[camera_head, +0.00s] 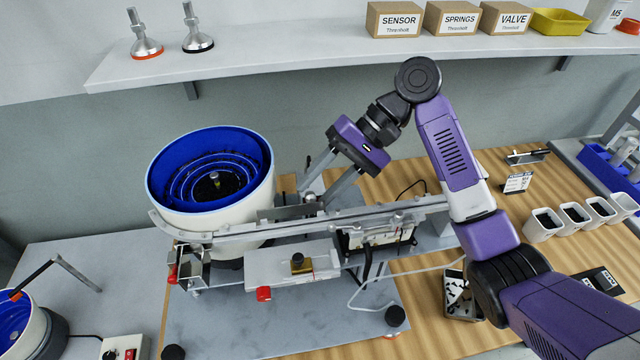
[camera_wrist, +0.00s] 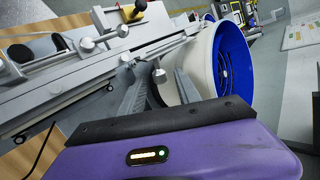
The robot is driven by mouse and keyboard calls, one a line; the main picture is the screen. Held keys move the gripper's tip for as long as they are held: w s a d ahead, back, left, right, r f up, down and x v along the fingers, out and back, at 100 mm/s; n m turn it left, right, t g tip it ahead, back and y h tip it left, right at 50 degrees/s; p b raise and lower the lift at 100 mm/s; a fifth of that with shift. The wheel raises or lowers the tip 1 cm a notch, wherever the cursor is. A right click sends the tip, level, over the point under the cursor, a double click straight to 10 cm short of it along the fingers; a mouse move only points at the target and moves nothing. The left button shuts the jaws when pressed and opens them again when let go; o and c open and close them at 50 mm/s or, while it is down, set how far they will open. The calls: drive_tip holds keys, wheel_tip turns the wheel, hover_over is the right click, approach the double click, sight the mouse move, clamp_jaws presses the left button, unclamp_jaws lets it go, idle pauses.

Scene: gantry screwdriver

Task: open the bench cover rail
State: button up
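The metal rail (camera_head: 345,217) runs from the white feeder bowl to the right across the bench fixture. In the wrist view a thin bar on short round posts (camera_wrist: 105,38) lies along its top; I cannot tell surely which part is the cover. My gripper (camera_head: 315,197) points down at the rail's far side, just right of the bowl. In the wrist view its two grey fingers (camera_wrist: 160,75) stand apart, with a small round metal knob (camera_wrist: 158,75) showing between them. Contact with the knob cannot be made out.
The blue-lined feeder bowl (camera_head: 208,178) stands close left of my gripper. A shelf (camera_head: 300,62) with boxes runs above, behind the arm. White bins (camera_head: 545,222) stand at the right.

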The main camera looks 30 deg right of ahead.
drive_tip(key=shift+c, duration=0.4)
clamp_jaws()
drive_tip(key=shift+s+a+r+n+t+p, duration=0.2)
drive_tip(key=shift+r+n+t+p, duration=0.15)
drive_tip(key=shift+t+p, duration=0.3)
drive_tip(key=shift+s+r+n+t+h, duration=0.2)
drive_tip(key=shift+n+t+h, duration=0.1)
drive_tip(key=shift+t, duration=0.25)
drive_tip(key=shift+s+r+n+t+h, duration=0.15)
drive_tip(key=shift+n+t+h, duration=0.15)
drive_tip(key=shift+t, duration=0.2)
